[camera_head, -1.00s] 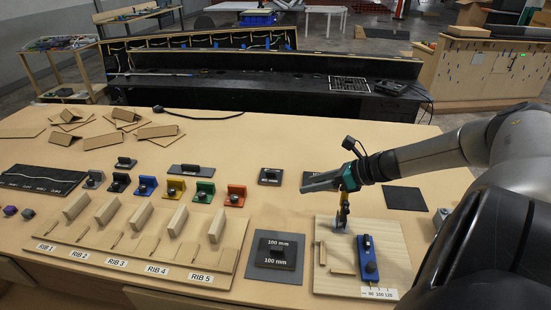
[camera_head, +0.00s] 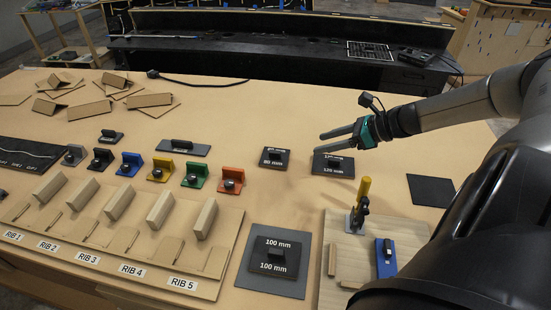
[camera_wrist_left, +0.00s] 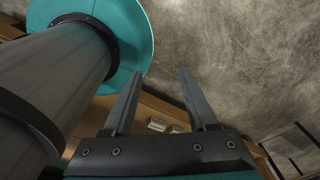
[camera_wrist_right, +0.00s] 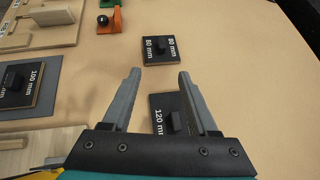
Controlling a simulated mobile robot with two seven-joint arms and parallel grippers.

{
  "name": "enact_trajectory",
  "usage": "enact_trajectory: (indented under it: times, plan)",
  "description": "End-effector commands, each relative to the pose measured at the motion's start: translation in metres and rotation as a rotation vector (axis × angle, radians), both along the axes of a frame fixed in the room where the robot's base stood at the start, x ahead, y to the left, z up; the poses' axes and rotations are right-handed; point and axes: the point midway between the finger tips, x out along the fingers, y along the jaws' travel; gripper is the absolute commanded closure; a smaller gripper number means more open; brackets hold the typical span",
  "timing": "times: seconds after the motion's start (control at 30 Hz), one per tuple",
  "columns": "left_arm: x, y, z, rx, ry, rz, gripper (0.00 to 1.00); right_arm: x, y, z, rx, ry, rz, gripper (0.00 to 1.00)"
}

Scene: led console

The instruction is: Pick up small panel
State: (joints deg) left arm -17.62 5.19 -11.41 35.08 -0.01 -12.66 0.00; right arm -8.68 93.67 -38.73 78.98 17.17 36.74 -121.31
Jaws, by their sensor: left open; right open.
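The small panel marked 80 mm (camera_head: 275,158) is a dark square plate with a raised black grip block, lying flat on the table. It also shows in the right wrist view (camera_wrist_right: 153,57), beyond the fingertips. My right gripper (camera_head: 322,147) is open and empty, above the table to the right of the 80 mm panel. A panel marked 120 mm (camera_head: 335,168) lies below that gripper. It shows between and under the fingers in the right wrist view (camera_wrist_right: 163,103). My left gripper (camera_wrist_left: 160,74) is open and empty over the floor, out of the head view.
A 100 mm panel (camera_head: 262,268) lies on a grey plate near the front. A wooden board (camera_head: 405,235) with a blue tool and a yellow-handled tool is at front right. Coloured blocks and the rib board (camera_head: 215,262) are left. Bare tabletop surrounds the 80 mm panel.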

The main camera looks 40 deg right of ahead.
Motion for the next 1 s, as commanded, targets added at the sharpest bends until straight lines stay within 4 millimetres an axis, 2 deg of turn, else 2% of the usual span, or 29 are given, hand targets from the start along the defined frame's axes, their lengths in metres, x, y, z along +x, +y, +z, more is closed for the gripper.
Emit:
enact_trajectory:
  times: [0.47, 1.0]
  plan:
    - [0.011, -0.012, -0.044, -0.017, -0.019, 0.005, 0.42, 0.029, 0.016, -0.027, 0.001, -0.002, 0.002, 0.41]
    - [0.011, -0.011, -0.098, -0.016, -0.019, 0.003, 0.42, 0.057, 0.03, -0.048, -0.001, -0.003, 0.0, 0.41]
